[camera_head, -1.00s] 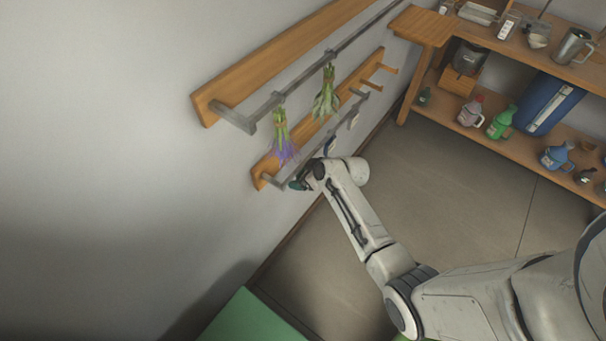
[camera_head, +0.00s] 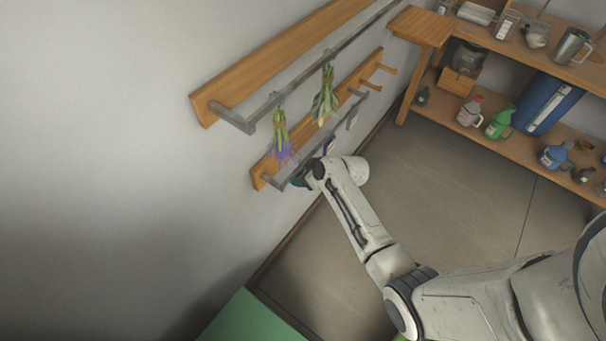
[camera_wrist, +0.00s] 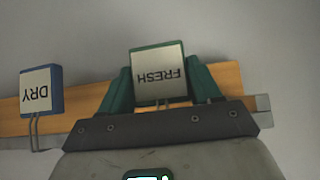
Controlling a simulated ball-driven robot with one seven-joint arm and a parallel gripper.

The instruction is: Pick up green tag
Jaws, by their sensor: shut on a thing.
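The green tag (camera_wrist: 159,74) has a green edge and a pale face reading FRESH, upside down in the wrist view. My gripper (camera_wrist: 160,88) has its green fingers on both sides of the tag and is shut on it. In the head view my gripper (camera_head: 299,178) is at the lower wall rail, largely hidden by my wrist, and the tag cannot be made out there. A blue tag (camera_wrist: 41,91) reading DRY hangs by a wire hook to the left in the wrist view; it also shows in the head view (camera_head: 329,145).
The lower rail (camera_head: 272,184) runs along the wall just by my gripper. A purple-flowered bundle (camera_head: 281,140) and a green leafy bundle (camera_head: 325,97) hang from the upper rail (camera_head: 300,84). Shelves (camera_head: 455,107) with bottles and jugs stand at the right. The floor between is clear.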

